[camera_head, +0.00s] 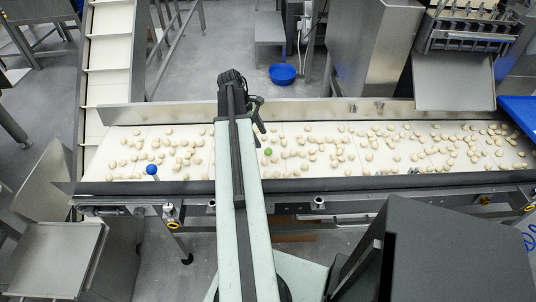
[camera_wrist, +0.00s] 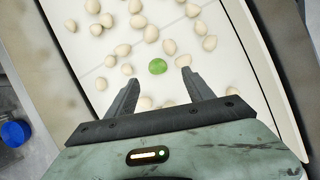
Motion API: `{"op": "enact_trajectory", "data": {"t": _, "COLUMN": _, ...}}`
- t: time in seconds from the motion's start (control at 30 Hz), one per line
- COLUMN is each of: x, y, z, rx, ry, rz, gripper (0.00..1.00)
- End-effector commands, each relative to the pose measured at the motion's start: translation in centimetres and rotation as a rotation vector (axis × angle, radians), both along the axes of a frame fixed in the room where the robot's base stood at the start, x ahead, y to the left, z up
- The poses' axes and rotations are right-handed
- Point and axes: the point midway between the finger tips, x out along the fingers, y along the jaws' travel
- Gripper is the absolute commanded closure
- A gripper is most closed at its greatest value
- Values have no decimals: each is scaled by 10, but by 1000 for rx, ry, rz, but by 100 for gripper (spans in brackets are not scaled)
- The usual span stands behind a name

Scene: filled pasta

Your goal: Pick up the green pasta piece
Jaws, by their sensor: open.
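The green pasta piece (camera_head: 268,151) lies on the white conveyor belt among pale pieces, just right of my arm in the head view. In the wrist view the green piece (camera_wrist: 157,66) lies beyond my gripper (camera_wrist: 160,80), between the lines of its two fingers and slightly past their tips. My gripper is open and empty, with its fingers spread apart. In the head view my arm reaches out over the belt, and the fingers are mostly hidden behind it. I cannot tell how high the fingertips are above the belt.
Many pale pasta pieces (camera_head: 340,140) are scattered along the belt (camera_head: 240,170), several close around the green one. A metal wall (camera_head: 330,108) runs along the belt's far side. A blue bowl (camera_head: 283,74) is on the floor behind.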

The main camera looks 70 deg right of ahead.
Motion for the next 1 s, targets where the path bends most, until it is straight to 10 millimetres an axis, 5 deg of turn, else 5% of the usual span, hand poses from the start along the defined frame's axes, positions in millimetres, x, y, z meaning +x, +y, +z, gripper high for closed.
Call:
{"op": "enact_trajectory", "data": {"t": 0.1, "x": -8, "y": -2, "z": -20, "rx": 0, "ry": 0, "rz": -6, "gripper": 39}}
{"op": "enact_trajectory", "data": {"t": 0.33, "x": -14, "y": -5, "z": -27, "rx": 0, "ry": 0, "rz": -11, "gripper": 39}}
{"op": "enact_trajectory", "data": {"t": 0.6, "x": -28, "y": -10, "z": -70, "rx": 0, "ry": 0, "rz": -12, "gripper": 39}}
{"op": "enact_trajectory", "data": {"t": 0.87, "x": -31, "y": -10, "z": -67, "rx": -1, "ry": 0, "rz": -12, "gripper": 39}}
{"op": "enact_trajectory", "data": {"t": 1.0, "x": -31, "y": -10, "z": -67, "rx": 0, "ry": 0, "rz": -12, "gripper": 78}}
